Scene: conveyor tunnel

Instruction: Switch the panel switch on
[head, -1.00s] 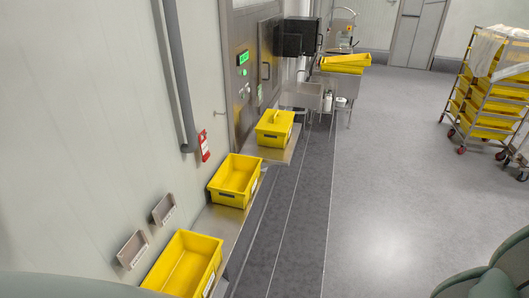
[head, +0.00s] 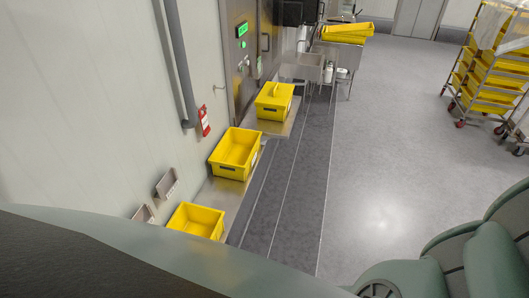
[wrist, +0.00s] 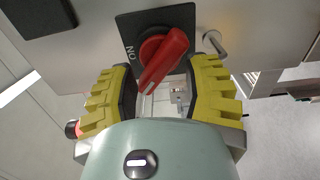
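The panel switch is a red rotary handle (wrist: 165,60) on a black square plate in the wrist view. The handle is slanted, one end pointing down and left. The letters "ON" (wrist: 130,52) are on the plate's left side, upside down or turned in this view. My gripper (wrist: 160,78), with yellow and black fingers, is open. Its fingers stand apart on either side of the handle's lower end, and I cannot tell if they touch it. In the head view the steel panel (head: 237,75) with a green display stands on the left wall; my gripper is not seen there.
A metal peg (wrist: 215,42) sticks out right of the switch plate. Yellow bins (head: 235,153) stand on a steel ledge along the wall in the head view. A rack of yellow trays (head: 490,75) stands at the right. The grey floor (head: 390,150) between is clear.

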